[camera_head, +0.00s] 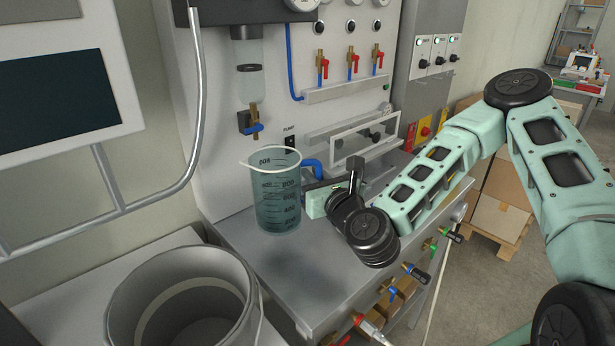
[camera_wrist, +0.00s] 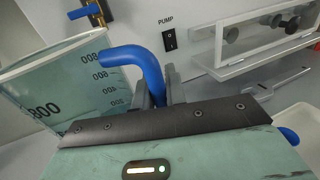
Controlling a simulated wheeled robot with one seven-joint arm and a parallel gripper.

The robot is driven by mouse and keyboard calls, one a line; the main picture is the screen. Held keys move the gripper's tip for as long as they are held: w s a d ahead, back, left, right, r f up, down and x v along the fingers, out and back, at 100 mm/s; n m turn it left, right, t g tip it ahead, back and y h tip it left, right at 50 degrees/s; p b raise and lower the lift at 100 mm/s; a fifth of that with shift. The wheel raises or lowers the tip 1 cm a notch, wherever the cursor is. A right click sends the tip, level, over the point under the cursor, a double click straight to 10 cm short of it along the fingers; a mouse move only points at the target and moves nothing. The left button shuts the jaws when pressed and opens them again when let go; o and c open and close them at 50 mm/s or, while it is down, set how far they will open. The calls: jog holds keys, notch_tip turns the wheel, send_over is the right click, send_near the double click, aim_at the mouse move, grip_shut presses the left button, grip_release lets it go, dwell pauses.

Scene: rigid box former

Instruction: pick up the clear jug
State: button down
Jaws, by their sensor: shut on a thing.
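The clear jug (camera_head: 275,195) is a see-through, faintly teal beaker with black volume marks and a blue handle (camera_head: 313,168) on its right side. It stands upright in the head view, with its base seemingly a little above the grey bench and a dark shadow below. My gripper (camera_head: 322,186) comes in from the right and is shut on the blue handle. In the wrist view the jug (camera_wrist: 62,85) is at the left, and its handle (camera_wrist: 140,57) runs between the two dark fingers of my gripper (camera_wrist: 160,92). The handle's lower part is hidden by my gripper.
A large grey open pot (camera_head: 185,300) stands at the front left. A brass tap (camera_head: 250,122) hangs on the panel above the jug. A white-framed shelf (camera_head: 362,140) is behind my gripper. Valves (camera_head: 390,290) line the bench's front. The bench top (camera_head: 300,275) is bare in front.

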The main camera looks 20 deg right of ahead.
aim_at(320, 176)
jog(key=shift+s+r+p, duration=0.3)
jog(key=shift+r+p, duration=0.15)
jog(key=shift+p, duration=0.3)
jog(key=p, duration=0.2)
jog(key=s+p, duration=0.1)
jog(key=p, duration=0.1)
jog(key=shift+s+d+r, duration=0.1)
jog(key=shift+s+r, duration=0.2)
jog(key=shift+s+p, duration=0.2)
jog(key=shift+p, duration=0.5)
